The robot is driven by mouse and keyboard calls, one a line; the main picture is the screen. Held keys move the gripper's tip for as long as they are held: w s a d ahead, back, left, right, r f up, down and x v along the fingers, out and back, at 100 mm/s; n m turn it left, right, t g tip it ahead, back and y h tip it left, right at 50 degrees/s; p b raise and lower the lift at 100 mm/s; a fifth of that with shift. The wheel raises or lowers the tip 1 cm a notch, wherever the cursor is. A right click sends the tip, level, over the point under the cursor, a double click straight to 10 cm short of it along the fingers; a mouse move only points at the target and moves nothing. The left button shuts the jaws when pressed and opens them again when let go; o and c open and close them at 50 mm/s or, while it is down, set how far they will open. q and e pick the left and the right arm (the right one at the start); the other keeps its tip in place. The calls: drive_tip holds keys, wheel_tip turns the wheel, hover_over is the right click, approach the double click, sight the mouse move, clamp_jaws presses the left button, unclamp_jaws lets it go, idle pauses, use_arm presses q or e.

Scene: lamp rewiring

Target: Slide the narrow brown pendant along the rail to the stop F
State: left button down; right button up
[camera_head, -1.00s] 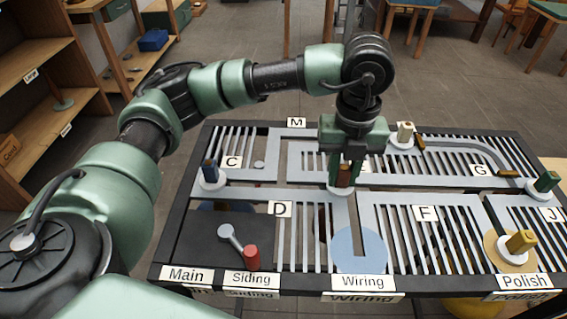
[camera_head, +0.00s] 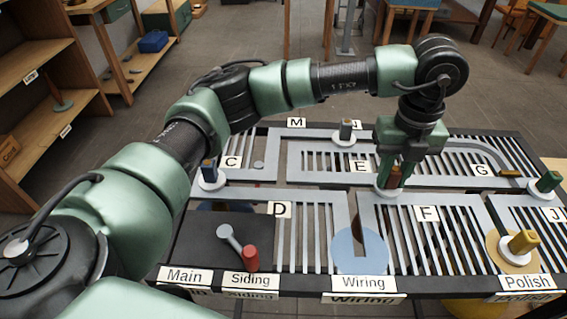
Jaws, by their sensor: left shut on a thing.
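The narrow brown pendant (camera_head: 394,178) stands upright on a white disc (camera_head: 388,192) on the middle grey rail. My left gripper (camera_head: 391,174) is shut on it from above, and its fingers hide part of it. The label F (camera_head: 427,214) lies on the slatted panel to the right and nearer than the pendant. The pendant is apart from that label. My right gripper is not in view.
A lever with a red knob (camera_head: 250,258) is at front left. The rail right of my gripper looks clear.

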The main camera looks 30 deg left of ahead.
use_arm(q)
drive_tip(key=shift+w+d+f, duration=0.1)
drive_tip(key=shift+w+d, duration=0.05)
drive_tip(key=shift+d, duration=0.1)
drive_tip(key=shift+w+d, duration=0.55)
drive_tip(key=shift+d, duration=0.3)
drive_tip(key=shift+w+d, duration=0.5)
drive_tip(key=shift+d, duration=0.3)
drive_tip(key=shift+w+d, duration=0.55)
drive_tip(key=shift+d, duration=0.3)
drive_tip(key=c, duration=1.1)
unclamp_jaws()
wheel_tip(320, 180, up, 8)
drive_tip(key=shift+f+b, duration=0.1)
drive_tip(key=shift+b, duration=0.8)
